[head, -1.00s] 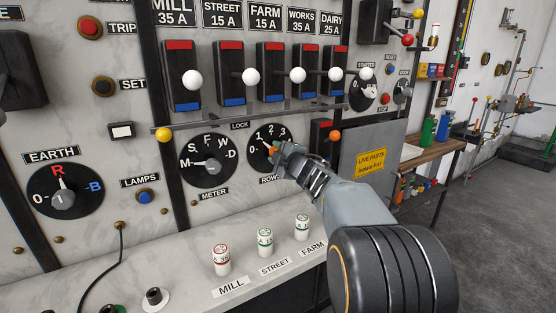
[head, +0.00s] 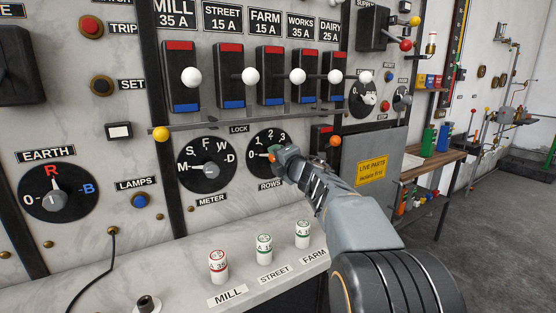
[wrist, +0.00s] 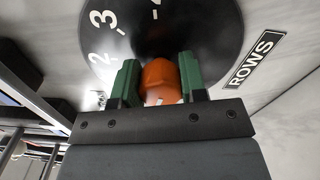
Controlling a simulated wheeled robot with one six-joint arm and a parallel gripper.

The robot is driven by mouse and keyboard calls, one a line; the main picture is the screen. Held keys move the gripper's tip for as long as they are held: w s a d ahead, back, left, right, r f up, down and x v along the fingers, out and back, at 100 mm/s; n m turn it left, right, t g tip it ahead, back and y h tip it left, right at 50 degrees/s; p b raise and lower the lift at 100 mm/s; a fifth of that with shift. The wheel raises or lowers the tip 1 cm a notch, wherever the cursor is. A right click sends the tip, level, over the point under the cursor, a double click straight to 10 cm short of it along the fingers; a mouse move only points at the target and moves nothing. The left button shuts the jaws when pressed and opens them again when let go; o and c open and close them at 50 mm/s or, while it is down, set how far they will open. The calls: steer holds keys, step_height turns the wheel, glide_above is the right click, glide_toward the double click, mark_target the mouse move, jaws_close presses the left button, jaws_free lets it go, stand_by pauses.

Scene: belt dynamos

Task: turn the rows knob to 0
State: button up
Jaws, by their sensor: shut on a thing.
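The rows knob (wrist: 160,82) is orange and sits at the centre of a round black dial (head: 258,140), above the ROWS label. The numbers 1, 2 and 3 run along the dial's top. In the wrist view my gripper's green fingers (wrist: 158,84) are shut on the knob, one on each side.
The METER dial (head: 206,165) is just left. A lock bar with a yellow ball (head: 161,134) runs above both dials. An orange ball (head: 335,141) is close right of my gripper. Three fuses, one a red-marked fuse (head: 218,266), stand on the ledge below.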

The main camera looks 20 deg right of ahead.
stand_by(0.4)
steer(key=o, duration=0.9)
steer(key=shift+o, duration=0.2)
steer(key=s+d, duration=0.1)
steer(key=s, duration=1.2)
steer(key=shift+s+d+p, duration=0.3)
steer(key=shift+s+p, duration=0.05)
steer(key=shift+p, duration=0.1)
steer(key=s+a+f+m+g+h+p, duration=0.1)
steer(key=s+a+f+m+g+p, duration=0.1)
steer(key=s+a+m+g+p, duration=0.5)
steer(key=s+a+f+m+g+h+p, duration=0.1)
steer(key=s+a+f+m+g+p, duration=0.2)
steer(key=s+a+m+g+p, duration=0.4)
steer(key=s+m+p, duration=0.2)
steer(key=m+p, duration=0.3)
steer(key=m, duration=0.3)
steer(key=shift+s+a, duration=0.2)
steer(key=shift+s, duration=0.15)
